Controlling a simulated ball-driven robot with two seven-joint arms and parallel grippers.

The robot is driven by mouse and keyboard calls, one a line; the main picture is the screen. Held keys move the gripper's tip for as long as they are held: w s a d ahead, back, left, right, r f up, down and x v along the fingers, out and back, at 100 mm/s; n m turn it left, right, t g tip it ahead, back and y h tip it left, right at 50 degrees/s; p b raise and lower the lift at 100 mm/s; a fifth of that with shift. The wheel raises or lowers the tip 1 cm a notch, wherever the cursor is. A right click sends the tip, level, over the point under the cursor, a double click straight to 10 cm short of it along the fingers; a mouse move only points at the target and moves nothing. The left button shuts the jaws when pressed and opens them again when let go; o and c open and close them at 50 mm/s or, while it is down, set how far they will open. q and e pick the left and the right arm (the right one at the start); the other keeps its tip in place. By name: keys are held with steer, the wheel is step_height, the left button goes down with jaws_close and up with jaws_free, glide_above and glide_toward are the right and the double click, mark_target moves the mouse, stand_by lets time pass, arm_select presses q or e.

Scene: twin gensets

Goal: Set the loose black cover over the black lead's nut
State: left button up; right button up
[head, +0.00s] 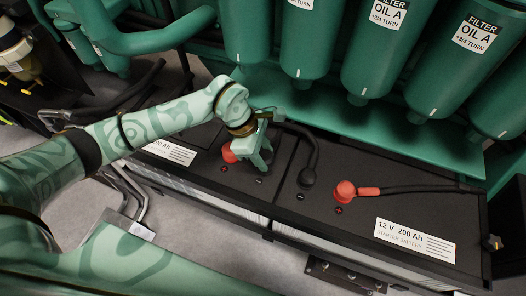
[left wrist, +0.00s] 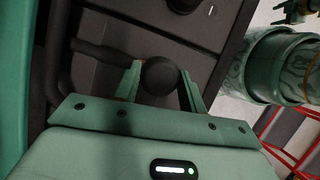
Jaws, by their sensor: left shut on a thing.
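My left gripper (head: 261,165) points down over the left battery, near its minus mark (head: 258,181). In the left wrist view, its two fingers are shut on the round black cover (left wrist: 160,76). A black lead (left wrist: 98,50) runs in from the left to the cover; I cannot tell whether it is touching. The nut is hidden under the cover and fingers. In the head view the fingers hide the held cover.
A red cover (head: 229,152) sits close left of my gripper. On the right battery are another black cover (head: 307,177) on a lead and a red cover (head: 345,190). Green oil filters (head: 378,60) hang behind, above a green ledge (head: 325,112).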

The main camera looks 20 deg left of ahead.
arm_select(q)
steer(key=shift+f, duration=0.15)
steer(key=shift+f+b, duration=0.45)
steer(key=shift+f, duration=0.4)
steer(key=o, duration=1)
steer(key=shift+o, duration=0.2)
steer(key=shift+s+r, duration=0.1)
steer(key=shift+w, duration=0.2)
steer(key=shift+w, duration=0.15)
steer(key=c, duration=0.3)
steer(key=shift+c, duration=0.2)
